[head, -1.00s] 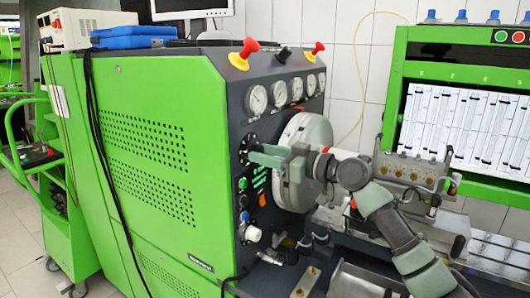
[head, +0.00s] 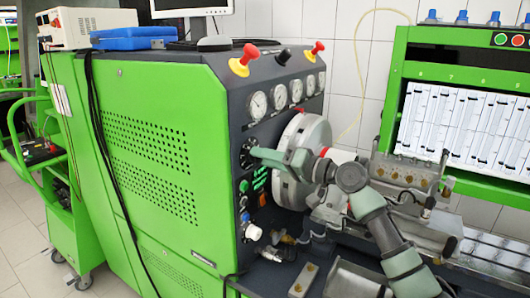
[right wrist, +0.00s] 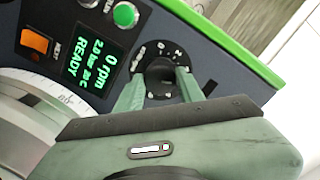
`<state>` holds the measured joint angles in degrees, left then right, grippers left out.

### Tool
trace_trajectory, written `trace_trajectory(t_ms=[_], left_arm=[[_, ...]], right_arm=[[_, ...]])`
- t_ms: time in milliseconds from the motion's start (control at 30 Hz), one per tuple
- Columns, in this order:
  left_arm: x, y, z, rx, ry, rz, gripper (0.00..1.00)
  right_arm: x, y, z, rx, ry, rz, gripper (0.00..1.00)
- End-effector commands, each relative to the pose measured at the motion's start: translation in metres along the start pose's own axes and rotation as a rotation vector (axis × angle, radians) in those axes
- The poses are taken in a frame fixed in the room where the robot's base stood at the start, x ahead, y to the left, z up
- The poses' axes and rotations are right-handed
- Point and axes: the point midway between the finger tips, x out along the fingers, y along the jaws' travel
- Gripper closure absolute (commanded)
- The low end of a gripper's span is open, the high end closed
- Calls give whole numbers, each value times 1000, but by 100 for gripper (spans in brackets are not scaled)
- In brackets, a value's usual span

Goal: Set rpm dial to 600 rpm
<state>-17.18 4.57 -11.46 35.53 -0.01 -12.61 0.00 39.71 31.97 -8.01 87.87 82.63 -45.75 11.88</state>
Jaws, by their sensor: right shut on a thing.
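The rpm dial (right wrist: 160,76) is a black round knob with a printed scale around it, on the dark control panel of the green bench. In the head view the dial (head: 246,156) is partly hidden by my right gripper (head: 256,155). In the right wrist view, the two green fingers of my right gripper (right wrist: 159,82) stand on either side of the knob and are shut on it. The green-lit display (right wrist: 93,55) beside it reads 0 rpm and READY. My left gripper is not in view.
A green button (right wrist: 126,15) and an orange switch (right wrist: 37,40) sit near the display. A large pale graduated disc (head: 314,135) is close to my right gripper. Gauges (head: 258,104) and red mushroom buttons (head: 242,61) are above. A metal pump fixture (head: 405,172) stands right.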

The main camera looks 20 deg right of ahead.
Motion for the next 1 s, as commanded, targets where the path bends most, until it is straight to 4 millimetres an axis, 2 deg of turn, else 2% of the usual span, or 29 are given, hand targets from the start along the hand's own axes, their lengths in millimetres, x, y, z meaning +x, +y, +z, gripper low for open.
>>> trace_trajectory(t_ms=[100,500,1000], left_arm=[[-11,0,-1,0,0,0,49],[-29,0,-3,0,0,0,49],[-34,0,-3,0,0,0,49]], right_arm=[[0,-2,-2,105,-1,-1,100],[0,-1,-2,369,-6,-6,100],[0,1,-1,454,-7,-8,100]])
